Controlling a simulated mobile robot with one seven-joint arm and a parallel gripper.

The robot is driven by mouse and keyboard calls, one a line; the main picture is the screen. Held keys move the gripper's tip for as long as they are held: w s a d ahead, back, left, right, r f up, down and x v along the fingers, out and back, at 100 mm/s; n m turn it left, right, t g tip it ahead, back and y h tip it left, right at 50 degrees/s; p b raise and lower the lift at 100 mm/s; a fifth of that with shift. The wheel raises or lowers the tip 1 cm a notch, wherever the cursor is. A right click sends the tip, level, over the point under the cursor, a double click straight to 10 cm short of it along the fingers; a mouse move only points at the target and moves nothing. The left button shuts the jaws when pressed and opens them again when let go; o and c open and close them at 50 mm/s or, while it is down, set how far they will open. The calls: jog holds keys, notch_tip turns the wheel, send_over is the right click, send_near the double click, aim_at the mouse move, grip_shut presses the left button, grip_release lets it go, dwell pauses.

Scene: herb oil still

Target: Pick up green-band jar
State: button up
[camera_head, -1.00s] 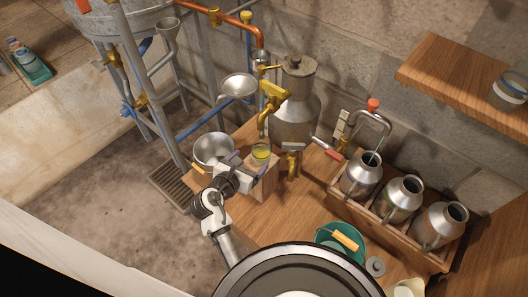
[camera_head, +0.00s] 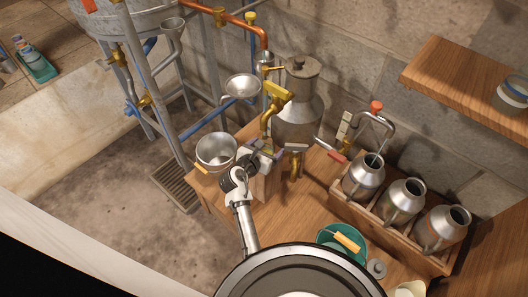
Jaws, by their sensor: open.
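My gripper (camera_head: 266,148) is open beside the wooden block under the brass tap (camera_head: 272,105). The small glass jar with yellow-green contents that stood on this block is now almost wholly hidden behind my gripper. I cannot make out a green band on it, nor tell whether the fingers are around it or just in front of it. Another jar (camera_head: 513,92), with a bluish band, stands on the wooden shelf at the right, far from my gripper.
A metal bowl (camera_head: 216,150) stands just left of my gripper. A large metal can (camera_head: 298,112) is behind it, with a funnel (camera_head: 242,87) to the left. A crate (camera_head: 385,232) holds three metal cans. A green bowl (camera_head: 341,243) is in front. Bare wood lies between (camera_head: 290,210).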

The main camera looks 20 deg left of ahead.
jog(key=c, duration=1.2)
jog(key=shift+c, duration=0.4)
jog(key=shift+r, duration=0.15)
